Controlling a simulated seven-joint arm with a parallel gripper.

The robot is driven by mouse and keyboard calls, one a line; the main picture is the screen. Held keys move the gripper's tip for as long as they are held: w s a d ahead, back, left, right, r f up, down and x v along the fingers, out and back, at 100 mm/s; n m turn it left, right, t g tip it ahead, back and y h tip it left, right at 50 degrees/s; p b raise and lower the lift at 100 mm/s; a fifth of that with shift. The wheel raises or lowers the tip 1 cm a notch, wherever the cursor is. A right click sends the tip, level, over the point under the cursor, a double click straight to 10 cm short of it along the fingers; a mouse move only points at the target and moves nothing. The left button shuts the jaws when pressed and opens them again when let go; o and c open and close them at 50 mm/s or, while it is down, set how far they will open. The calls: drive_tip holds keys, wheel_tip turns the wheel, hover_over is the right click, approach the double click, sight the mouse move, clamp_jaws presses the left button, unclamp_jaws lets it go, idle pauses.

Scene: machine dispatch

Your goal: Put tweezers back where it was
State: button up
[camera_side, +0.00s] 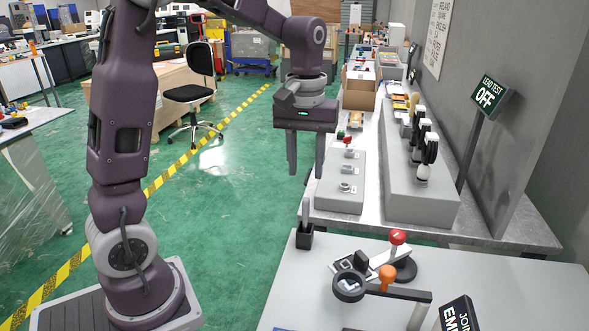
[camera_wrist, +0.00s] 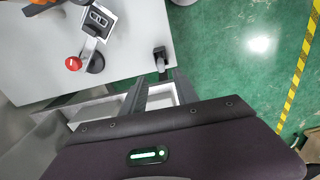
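A slim grey upright piece, apparently the tweezers (camera_side: 305,211), stands in a small black holder (camera_side: 304,237) at the near table's far left corner. In the wrist view the holder (camera_wrist: 160,52) sits at the table's edge, just beyond my fingertips; the tweezers are hard to make out there. My gripper (camera_side: 306,170) hangs fingers-down above and behind the holder in the side view. Its two fingers are spread apart with nothing seen between them. My gripper also shows in the wrist view (camera_wrist: 158,82).
The near table (camera_side: 500,285) bears a red-knobbed lever (camera_side: 398,238), an orange-knobbed piece (camera_side: 387,275) and a ring-shaped black part (camera_side: 349,285). A grey panel with a red knob (camera_side: 342,185) lies right of my gripper. A "LEAD TEST OFF" sign (camera_side: 488,95) stands at right.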

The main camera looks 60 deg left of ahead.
drive_tip(key=s+d+r+m+t, duration=0.2)
drive_tip(key=s+d+m, duration=0.2)
drive_tip(key=s, duration=0.5)
drive_tip(key=s+d+r+m+t, duration=0.1)
drive_tip(key=s+d+m+t, duration=0.2)
drive_tip(key=s, duration=0.7)
drive_tip(key=shift+s+d+r+m, duration=0.15)
drive_tip(key=shift+d+r+m, duration=0.25)
drive_tip(key=shift+d+m, duration=0.4)
drive_tip(key=shift+a, duration=0.15)
